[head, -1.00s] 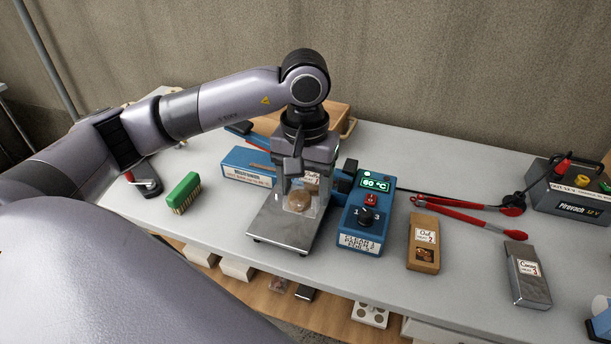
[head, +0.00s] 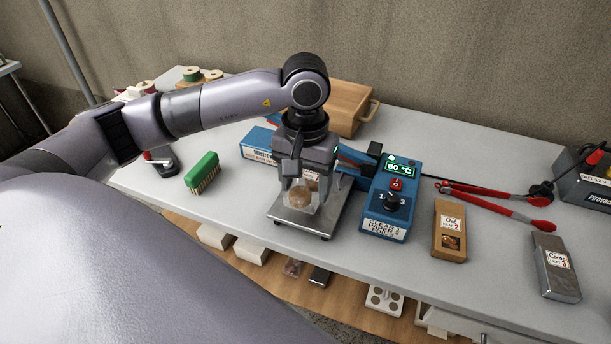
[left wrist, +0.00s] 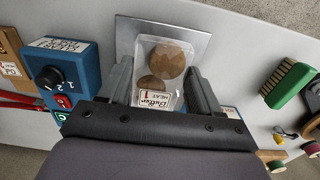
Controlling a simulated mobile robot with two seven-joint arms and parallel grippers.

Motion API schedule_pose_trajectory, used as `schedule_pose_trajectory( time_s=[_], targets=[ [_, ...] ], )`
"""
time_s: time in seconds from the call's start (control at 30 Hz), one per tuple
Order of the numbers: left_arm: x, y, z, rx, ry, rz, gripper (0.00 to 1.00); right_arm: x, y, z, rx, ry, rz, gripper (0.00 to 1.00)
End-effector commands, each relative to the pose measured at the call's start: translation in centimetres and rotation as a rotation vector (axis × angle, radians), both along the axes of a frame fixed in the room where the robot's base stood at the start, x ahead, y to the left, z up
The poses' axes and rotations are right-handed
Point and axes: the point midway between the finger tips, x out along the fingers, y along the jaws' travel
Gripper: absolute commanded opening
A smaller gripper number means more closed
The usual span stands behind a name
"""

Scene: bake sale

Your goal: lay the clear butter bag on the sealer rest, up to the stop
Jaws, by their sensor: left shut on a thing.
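The clear butter bag (head: 301,198) holds round brown cookies and has a label reading "Butter HEAT 1", seen in the left wrist view (left wrist: 158,58). My left gripper (head: 300,182) is shut on the bag's label end, with a finger on each side in the left wrist view (left wrist: 160,78). The bag is over the metal plate of the sealer rest (head: 325,222). I cannot tell whether it touches the plate. The blue sealer (head: 258,143) is partly hidden behind my gripper, and the stop is not clearly seen. My right gripper is not in view.
A blue control box (head: 386,212) reading 60 °C stands right of the plate. A green brush (head: 202,172) lies left; a wooden box (head: 350,105) stands behind.

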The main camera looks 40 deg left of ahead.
Motion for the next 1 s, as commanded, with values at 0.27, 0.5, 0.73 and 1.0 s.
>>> schedule_pose_trajectory(
  time_s=[0.27,0.5,0.73,1.0],
  targets=[
    [0.0,0.0,-2.5,0.0,0.0,0.0,0.49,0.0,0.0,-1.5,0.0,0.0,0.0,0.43],
    [1.0,0.2,-3.3,0.0,-0.002,0.002,0.49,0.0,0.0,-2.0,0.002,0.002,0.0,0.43],
    [2.8,0.6,-3.3,-0.001,-0.002,0.002,0.49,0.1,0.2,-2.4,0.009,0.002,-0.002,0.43],
    [4.5,1.0,-3.3,0.0,-0.002,0.0,0.49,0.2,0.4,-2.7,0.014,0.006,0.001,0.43]
  ],
)
